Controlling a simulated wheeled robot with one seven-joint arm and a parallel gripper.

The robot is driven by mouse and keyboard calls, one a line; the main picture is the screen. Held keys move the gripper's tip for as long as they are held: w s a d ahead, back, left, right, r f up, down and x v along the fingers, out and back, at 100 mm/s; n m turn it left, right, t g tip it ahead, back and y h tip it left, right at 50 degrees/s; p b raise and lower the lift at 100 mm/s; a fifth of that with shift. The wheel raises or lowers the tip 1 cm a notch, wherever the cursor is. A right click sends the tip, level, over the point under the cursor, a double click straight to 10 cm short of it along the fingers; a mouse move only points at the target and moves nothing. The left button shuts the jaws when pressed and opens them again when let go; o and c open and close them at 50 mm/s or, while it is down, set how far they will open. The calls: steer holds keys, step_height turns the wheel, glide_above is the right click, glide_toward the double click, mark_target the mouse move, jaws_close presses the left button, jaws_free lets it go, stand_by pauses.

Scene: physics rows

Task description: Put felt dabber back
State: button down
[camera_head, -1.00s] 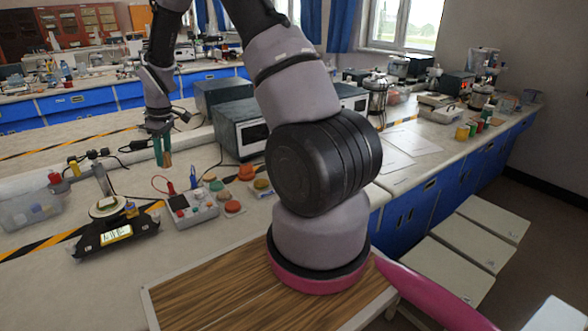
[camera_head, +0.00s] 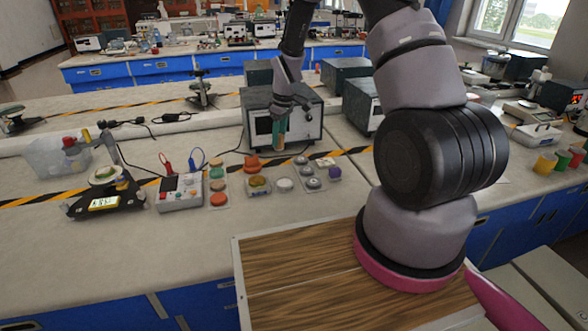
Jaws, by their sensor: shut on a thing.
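My gripper (camera_head: 280,124) hangs above the bench, in front of the grey instrument box, with its fingers pointing down. It is shut on a small upright green and tan piece (camera_head: 281,140), which I take to be the felt dabber; the fingers hide part of it. Its lower end looks clear of the bench. Below and around it is a group of small round pieces in clear trays: an orange one (camera_head: 252,163), a gold one (camera_head: 258,183), a white one (camera_head: 285,184), a grey one (camera_head: 307,171) and a purple one (camera_head: 334,172).
A control box with leads (camera_head: 180,192) stands left of the round pieces. A black device (camera_head: 103,195) and a clear bin (camera_head: 60,155) are farther left. The grey instrument box (camera_head: 310,118) stands close behind my gripper. The bench front below the pieces is clear.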

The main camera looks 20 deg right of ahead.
mark_target(280, 150)
steer(key=f, duration=0.5)
steer(key=shift+d+f, duration=0.2)
steer(key=shift+f, duration=0.15)
steer(key=shift+a+f, duration=0.1)
steer(key=shift+f, duration=1.85)
steer(key=shift+f, duration=0.1)
steer(key=shift+c, duration=2.3)
jaws_free()
